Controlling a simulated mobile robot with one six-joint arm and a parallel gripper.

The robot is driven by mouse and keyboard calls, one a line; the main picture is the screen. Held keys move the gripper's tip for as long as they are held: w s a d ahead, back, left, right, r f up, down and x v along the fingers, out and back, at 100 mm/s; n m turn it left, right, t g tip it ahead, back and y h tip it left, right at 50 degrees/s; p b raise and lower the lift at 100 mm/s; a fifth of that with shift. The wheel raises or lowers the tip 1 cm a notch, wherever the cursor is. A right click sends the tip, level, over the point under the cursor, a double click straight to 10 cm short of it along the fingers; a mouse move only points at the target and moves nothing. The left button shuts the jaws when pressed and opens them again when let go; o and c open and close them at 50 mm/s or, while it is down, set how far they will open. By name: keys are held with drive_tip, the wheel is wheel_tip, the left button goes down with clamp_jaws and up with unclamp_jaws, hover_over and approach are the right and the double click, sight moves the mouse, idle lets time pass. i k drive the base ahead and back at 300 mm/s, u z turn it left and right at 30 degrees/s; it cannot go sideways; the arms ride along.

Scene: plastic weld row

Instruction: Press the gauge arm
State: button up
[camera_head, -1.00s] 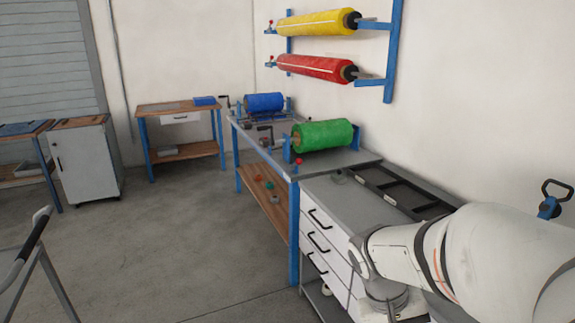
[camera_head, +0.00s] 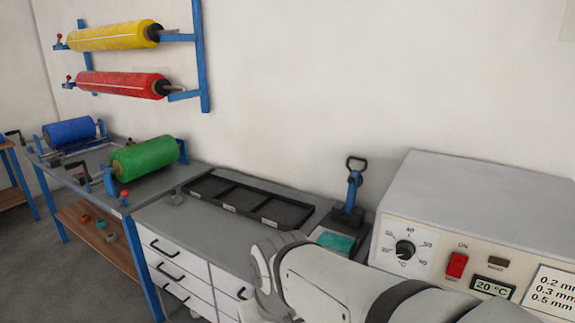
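A small upright device, blue with a black base and a black loop handle at its top, looks like the gauge with its arm (camera_head: 354,185). It stands at the back of the grey bench top, against the white wall, with its handle raised. A teal pad (camera_head: 335,241) lies just in front of its base, partly hidden by my white arm. My arm crosses the lower middle and right of the view, in front of the bench. My gripper is not in view, so its distance to the gauge cannot be told.
A black divided tray (camera_head: 247,203) lies left of the gauge on the drawer cabinet (camera_head: 178,260). A grey control box (camera_head: 480,205) with a dial and red switch stands to the right. Green (camera_head: 148,158) and blue (camera_head: 70,131) film rolls sit on the left table; yellow and red rolls hang above.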

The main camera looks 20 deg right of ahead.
sight(355, 180)
drive_tip(key=z, duration=1.15)
drive_tip(key=k, duration=0.5)
drive_tip(key=z, duration=0.2)
drive_tip(key=i, duration=0.6)
drive_tip(key=u, duration=0.2)
